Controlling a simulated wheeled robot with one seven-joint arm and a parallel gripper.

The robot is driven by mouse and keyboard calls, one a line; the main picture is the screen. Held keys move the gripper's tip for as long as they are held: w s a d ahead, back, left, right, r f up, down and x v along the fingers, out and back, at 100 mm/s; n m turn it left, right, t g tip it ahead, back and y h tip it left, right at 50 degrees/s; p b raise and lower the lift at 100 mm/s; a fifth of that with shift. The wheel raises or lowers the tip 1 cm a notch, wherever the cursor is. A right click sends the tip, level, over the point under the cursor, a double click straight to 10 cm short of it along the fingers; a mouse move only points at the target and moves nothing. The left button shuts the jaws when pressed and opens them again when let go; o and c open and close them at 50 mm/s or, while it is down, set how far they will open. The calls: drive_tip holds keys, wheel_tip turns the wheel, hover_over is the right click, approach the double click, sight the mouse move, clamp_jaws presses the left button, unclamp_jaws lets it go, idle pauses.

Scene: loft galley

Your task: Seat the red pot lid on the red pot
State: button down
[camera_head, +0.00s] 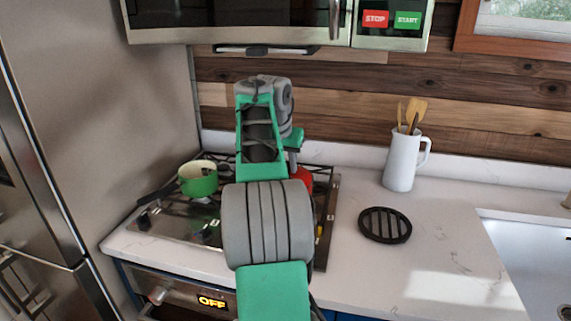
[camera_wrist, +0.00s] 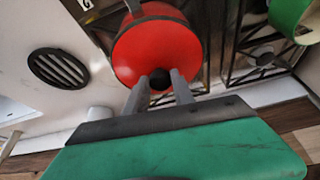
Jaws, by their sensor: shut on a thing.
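The red pot lid (camera_wrist: 150,50) shows in the wrist view as a red disc with a dark knob. My gripper (camera_wrist: 161,84) has its two grey fingers closed around the knob. A red body (camera_wrist: 160,10) with a dark handle shows past the lid's edge; it looks like the red pot, mostly hidden below the lid. I cannot tell whether the lid rests on the rim or is slightly above it. In the head view my arm covers most of this spot, and only a red patch (camera_head: 303,178) shows on the right side of the stove.
A green pan (camera_head: 198,179) stands at the stove's (camera_head: 165,226) back left. A round black trivet (camera_head: 385,225) lies on the counter to the right. A white jug (camera_head: 403,163) with utensils stands behind it. A microwave (camera_head: 235,20) hangs above.

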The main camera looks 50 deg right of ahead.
drive_tip(key=c, duration=1)
unclamp_jaws()
drive_tip(key=shift+r, duration=0.1)
wheel_tip(320, 180, up, 7)
drive_tip(key=p, duration=0.7)
